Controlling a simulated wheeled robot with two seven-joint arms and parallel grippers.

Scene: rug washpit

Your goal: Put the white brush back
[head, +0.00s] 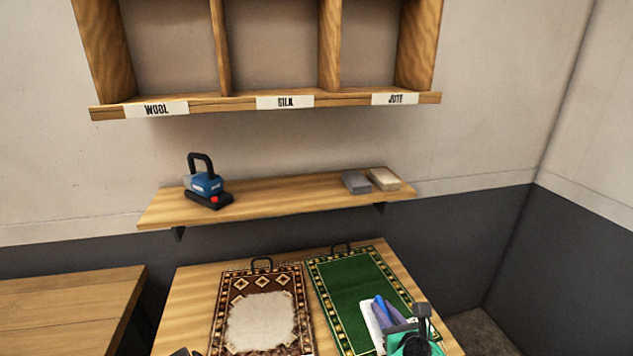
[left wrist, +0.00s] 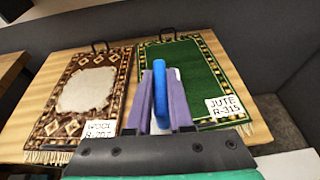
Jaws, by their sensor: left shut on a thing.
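My left gripper (head: 384,312) has purple fingers and is over the near part of the green rug. It is shut on a blue handle (left wrist: 160,88), which stands upright between the fingers in the left wrist view. A white piece (head: 369,318) shows beside the fingers in the head view and a little behind the handle in the left wrist view. It looks like the body of the white brush, mostly hidden by the gripper. I cannot tell whether it touches the rug.
A wooden shelf (head: 290,200) holds a blue-and-black tool (head: 207,187), a grey block (head: 355,182) and a cream block (head: 384,179). Its middle is clear. A labelled cubby rack (head: 225,106) hangs above. A brown rug (head: 228,292) and the green rug (head: 345,285) lie on the table.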

